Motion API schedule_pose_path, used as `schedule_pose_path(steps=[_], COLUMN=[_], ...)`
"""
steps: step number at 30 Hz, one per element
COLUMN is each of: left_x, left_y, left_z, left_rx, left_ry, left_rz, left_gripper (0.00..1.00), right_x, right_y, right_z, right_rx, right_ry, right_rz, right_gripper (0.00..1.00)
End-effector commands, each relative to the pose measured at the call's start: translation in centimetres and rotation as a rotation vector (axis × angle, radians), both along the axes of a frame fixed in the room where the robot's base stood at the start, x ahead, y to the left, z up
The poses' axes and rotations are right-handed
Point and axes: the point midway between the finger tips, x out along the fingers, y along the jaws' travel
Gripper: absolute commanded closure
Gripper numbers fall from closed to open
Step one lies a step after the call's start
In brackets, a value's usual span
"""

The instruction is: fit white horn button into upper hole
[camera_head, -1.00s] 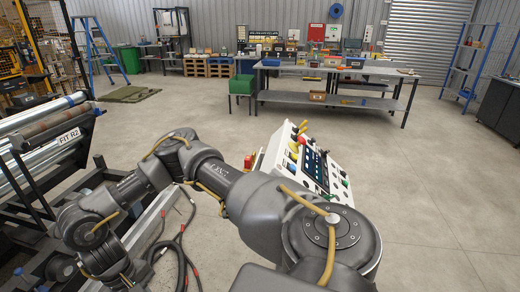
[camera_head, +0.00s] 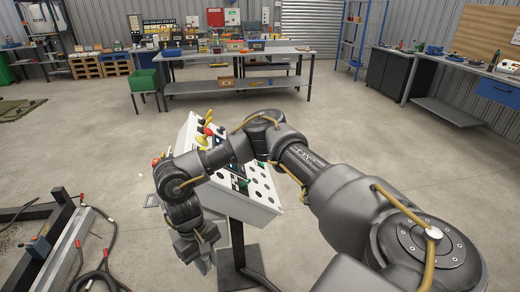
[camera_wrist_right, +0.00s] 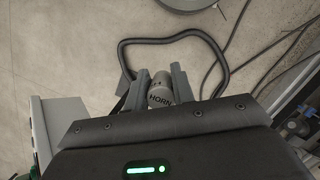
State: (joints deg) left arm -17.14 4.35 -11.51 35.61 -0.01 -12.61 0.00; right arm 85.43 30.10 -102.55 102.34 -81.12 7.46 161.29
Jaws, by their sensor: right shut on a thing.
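My right gripper (camera_head: 197,258) hangs low in front of the left part of the white control panel (camera_head: 262,208). In the right wrist view, it is shut on the horn button (camera_wrist_right: 160,94), a pale grey-white cylinder lettered HORN, held between the two fingers (camera_wrist_right: 160,80). The button is clear of the panel, whose pale edge (camera_wrist_right: 48,115) shows at the left of that view. The tilted panel face carries coloured buttons and several dark round holes. My right arm covers much of it, so I cannot tell which hole is the upper one. My left gripper is out of view.
The panel stands on a dark post (camera_head: 237,240). Black hoses (camera_head: 95,270) and a dark frame (camera_head: 40,240) lie at the lower left. A grey workbench (camera_head: 235,85) stands behind, with open floor between it and the panel. A black cable (camera_wrist_right: 215,50) loops below the gripper.

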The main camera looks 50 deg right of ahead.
Motion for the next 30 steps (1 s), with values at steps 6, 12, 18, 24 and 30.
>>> schedule_pose_path(steps=[6,12,18,24,30], left_x=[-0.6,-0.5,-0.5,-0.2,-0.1], left_y=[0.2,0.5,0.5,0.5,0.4], left_z=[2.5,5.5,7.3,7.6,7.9], left_rx=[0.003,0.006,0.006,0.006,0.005], left_ry=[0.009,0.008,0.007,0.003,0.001], left_rz=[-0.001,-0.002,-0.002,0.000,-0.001], left_gripper=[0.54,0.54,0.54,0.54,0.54], right_x=[3.7,8.3,10.6,11.7,12.6], right_y=[-4.3,-12.9,-20.3,-23.4,-25.4], right_z=[3.6,8.6,12.4,13.5,14.7], right_rx=[-0.004,0.005,0.031,0.106,0.207], right_ry=[-0.094,-0.253,-0.381,-0.502,-0.596], right_rz=[0.054,0.176,0.283,0.519,0.756], right_gripper=[0.98,0.98,0.98,0.98,0.98])
